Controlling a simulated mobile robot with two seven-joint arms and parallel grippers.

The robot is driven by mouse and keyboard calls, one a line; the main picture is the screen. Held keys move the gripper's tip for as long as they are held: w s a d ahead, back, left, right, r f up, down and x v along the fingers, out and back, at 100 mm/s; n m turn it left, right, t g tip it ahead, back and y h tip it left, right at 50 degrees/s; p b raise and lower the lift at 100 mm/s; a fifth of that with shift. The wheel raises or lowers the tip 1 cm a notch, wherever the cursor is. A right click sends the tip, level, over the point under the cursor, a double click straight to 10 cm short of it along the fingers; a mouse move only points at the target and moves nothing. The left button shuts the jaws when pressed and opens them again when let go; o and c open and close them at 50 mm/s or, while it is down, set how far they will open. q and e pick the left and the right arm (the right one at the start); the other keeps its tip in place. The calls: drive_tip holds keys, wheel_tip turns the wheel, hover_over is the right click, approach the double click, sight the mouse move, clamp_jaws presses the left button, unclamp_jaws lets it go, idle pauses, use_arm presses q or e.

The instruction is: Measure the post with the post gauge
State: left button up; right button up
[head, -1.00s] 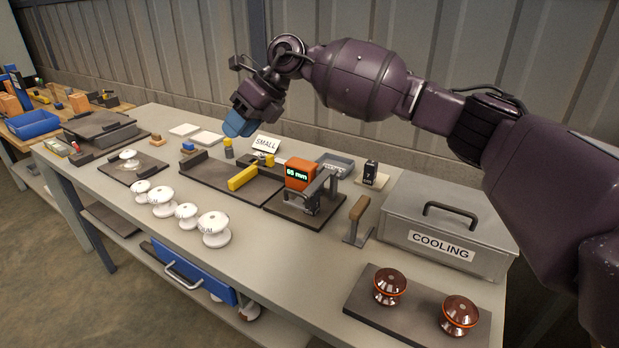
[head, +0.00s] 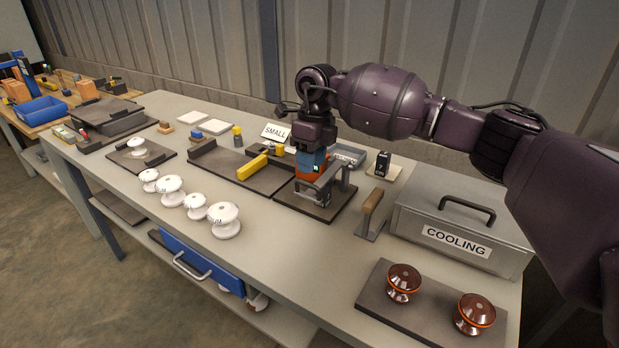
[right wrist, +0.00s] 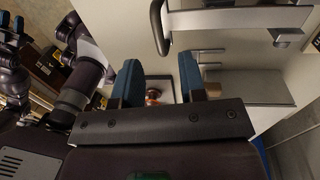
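No single thing is clearly the post; several white insulators (head: 225,220) stand in a row at the front left.
A grey box marked COOLING (head: 409,215) stands to the right. A wooden-handled tool (head: 372,205) stands between it and the gauge. Two brown insulators (head: 403,283) sit on a front plate. A yellow block (head: 252,167) lies on a dark fixture to the left.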

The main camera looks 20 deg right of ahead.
drive_tip(key=shift+s+a+f, duration=0.1)
drive_tip(key=shift+a+f, duration=0.05)
drive_tip(key=shift+f, duration=1)
drive_tip(key=shift+s+a+f, duration=0.1)
drive_tip(key=shift+f, duration=1)
clamp_jaws()
